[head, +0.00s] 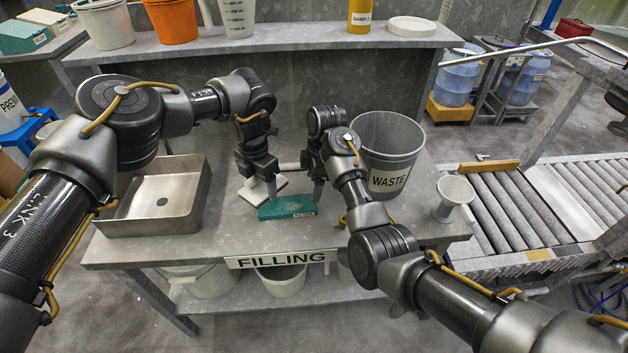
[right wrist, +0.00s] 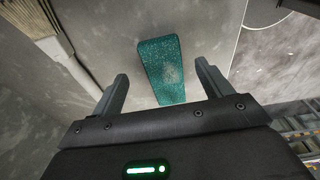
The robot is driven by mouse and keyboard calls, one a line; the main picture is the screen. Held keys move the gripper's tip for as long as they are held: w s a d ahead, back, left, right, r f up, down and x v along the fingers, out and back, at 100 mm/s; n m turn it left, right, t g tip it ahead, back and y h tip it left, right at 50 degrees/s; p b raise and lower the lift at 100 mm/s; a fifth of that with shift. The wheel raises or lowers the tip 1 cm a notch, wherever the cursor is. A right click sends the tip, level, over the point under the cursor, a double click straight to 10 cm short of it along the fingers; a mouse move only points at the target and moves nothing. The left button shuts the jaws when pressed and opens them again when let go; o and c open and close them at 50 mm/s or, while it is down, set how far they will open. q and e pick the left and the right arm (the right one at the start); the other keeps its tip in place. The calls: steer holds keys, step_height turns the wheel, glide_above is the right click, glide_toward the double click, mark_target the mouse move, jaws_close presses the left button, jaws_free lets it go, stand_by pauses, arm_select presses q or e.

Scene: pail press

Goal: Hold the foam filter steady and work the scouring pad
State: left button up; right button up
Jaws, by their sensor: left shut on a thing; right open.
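The foam filter (head: 288,208) is a teal block with a small label on its front side, lying flat on the bench near its front edge. In the right wrist view the filter (right wrist: 161,65) shows a pale patch on its top. The scouring pad, seemingly the pale flat piece (head: 245,191), is just behind and left of the filter, partly hidden by my left gripper (head: 262,182), which is shut on it. My right gripper (head: 298,188) is open above the filter.
A steel basin (head: 150,220) stands left on the bench. A grey WASTE pail (head: 388,150) and a pale pedestal-shaped piece (head: 454,192) stand right. A raised shelf with pails (head: 172,22) runs along the back. A roller conveyor (head: 520,205) lies beyond the bench's right end.

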mark_target(310, 202)
steer(key=shift+a+f, duration=0.2)
steer(key=shift+f, duration=1.1)
steer(key=shift+a+f, duration=0.15)
steer(key=shift+f, duration=1.15)
steer(key=shift+a+f, duration=0.2)
steer(key=shift+f, duration=1.1)
steer(key=c, duration=1.1)
steer(key=shift+c, duration=0.2)
steer(key=o, duration=1.3)
steer(key=shift+c, duration=0.2)
steer(key=c, duration=1.3)
steer(key=shift+o, duration=0.2)
